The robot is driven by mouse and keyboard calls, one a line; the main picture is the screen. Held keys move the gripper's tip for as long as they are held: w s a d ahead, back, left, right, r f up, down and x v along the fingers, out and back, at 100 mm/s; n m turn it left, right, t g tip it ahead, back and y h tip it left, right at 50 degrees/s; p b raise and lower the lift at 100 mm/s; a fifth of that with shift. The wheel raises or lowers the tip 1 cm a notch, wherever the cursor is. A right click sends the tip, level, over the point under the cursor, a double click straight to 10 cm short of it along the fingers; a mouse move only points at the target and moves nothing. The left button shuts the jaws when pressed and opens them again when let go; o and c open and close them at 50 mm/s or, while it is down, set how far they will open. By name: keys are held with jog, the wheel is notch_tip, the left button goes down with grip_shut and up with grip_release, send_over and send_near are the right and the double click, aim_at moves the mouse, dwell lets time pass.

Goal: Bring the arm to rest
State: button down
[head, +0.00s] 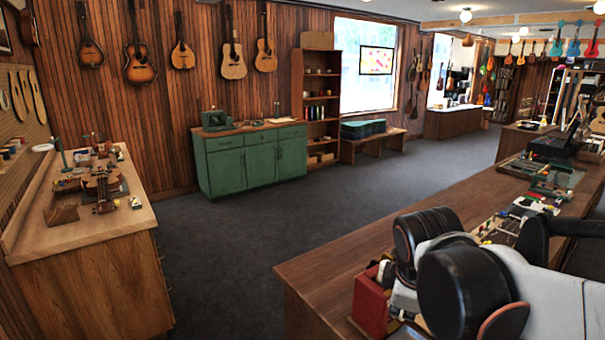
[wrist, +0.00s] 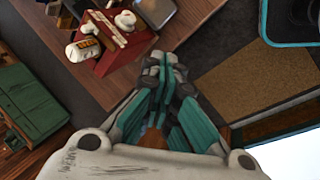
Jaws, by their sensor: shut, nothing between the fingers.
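In the wrist view my gripper (wrist: 165,75) has its two teal-padded fingers drawn together, with nothing between them. It hangs in the air near the edge of a brown wooden counter (wrist: 75,60). A red box (wrist: 125,45) with white objects on it stands on that counter, beyond the fingertips and apart from them. In the head view my arm, with its black and white links, reaches over the counter (head: 310,262) at the lower right. My fingers are not visible in that view.
A red box (head: 369,303) stands close beside my arm on the counter. Small parts (head: 520,215) and a black case (head: 555,146) lie farther along it. A workbench (head: 80,228) with a violin (head: 102,187) is at left. Open grey floor (head: 240,240) lies between, before a green cabinet (head: 250,160).

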jog(key=s+f+m+t+y+b, duration=0.1)
jog(key=s+f+m+t+b, duration=0.1)
jog(key=s+f+m+b, duration=0.6)
jog(key=shift+s+d+f+m+t, duration=0.35)
jog(key=shift+s+f+m, duration=0.4)
jog(key=shift+s+m, duration=1.3)
jog(key=shift+w+m, duration=0.45)
dwell(0.4)
